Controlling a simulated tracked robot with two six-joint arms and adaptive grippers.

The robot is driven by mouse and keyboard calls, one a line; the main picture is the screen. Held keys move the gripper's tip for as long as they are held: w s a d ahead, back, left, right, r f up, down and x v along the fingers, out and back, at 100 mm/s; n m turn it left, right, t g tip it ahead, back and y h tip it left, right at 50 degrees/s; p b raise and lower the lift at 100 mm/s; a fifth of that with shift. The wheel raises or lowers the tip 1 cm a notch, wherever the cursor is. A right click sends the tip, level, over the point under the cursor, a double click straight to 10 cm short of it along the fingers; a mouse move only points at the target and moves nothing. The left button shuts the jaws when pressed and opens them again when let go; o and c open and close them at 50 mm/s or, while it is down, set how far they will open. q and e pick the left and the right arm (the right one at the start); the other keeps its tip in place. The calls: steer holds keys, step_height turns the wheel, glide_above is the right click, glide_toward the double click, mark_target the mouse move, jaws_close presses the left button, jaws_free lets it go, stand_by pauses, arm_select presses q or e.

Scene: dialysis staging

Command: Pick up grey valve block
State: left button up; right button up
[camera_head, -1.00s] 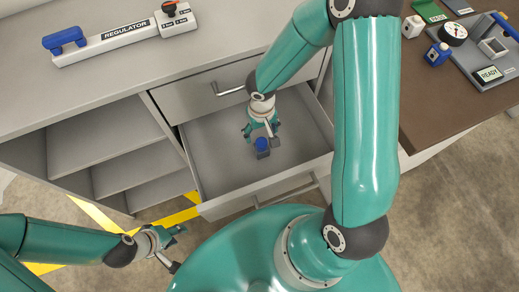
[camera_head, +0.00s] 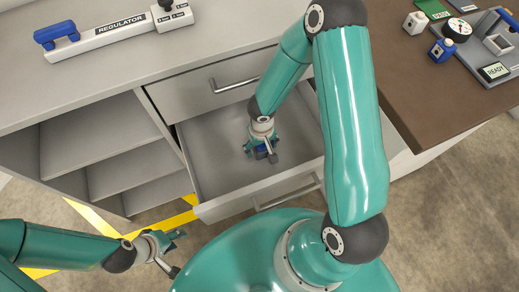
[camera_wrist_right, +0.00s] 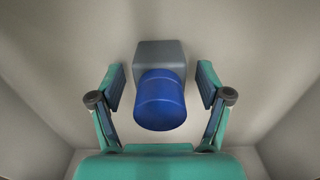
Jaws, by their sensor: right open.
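The grey valve block (camera_wrist_right: 158,52) with its round blue knob (camera_wrist_right: 161,100) sits on the floor of the open drawer (camera_head: 207,145). In the head view, the block (camera_head: 262,154) is largely hidden under my right gripper (camera_head: 262,148). In the right wrist view, my right gripper (camera_wrist_right: 161,86) is open, with one finger on each side of the block and knob. Gaps show between both fingers and the block. My left gripper (camera_head: 174,252) is open and empty, low at the left, outside the drawer and far from the block.
The drawer's walls surround my right gripper; the rest of its floor looks bare. A regulator bar (camera_head: 118,31) lies on the grey counter (camera_head: 60,90).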

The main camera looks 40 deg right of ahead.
steer(key=c, duration=1.3)
steer(key=shift+r, duration=0.1)
steer(key=shift+c, duration=0.2)
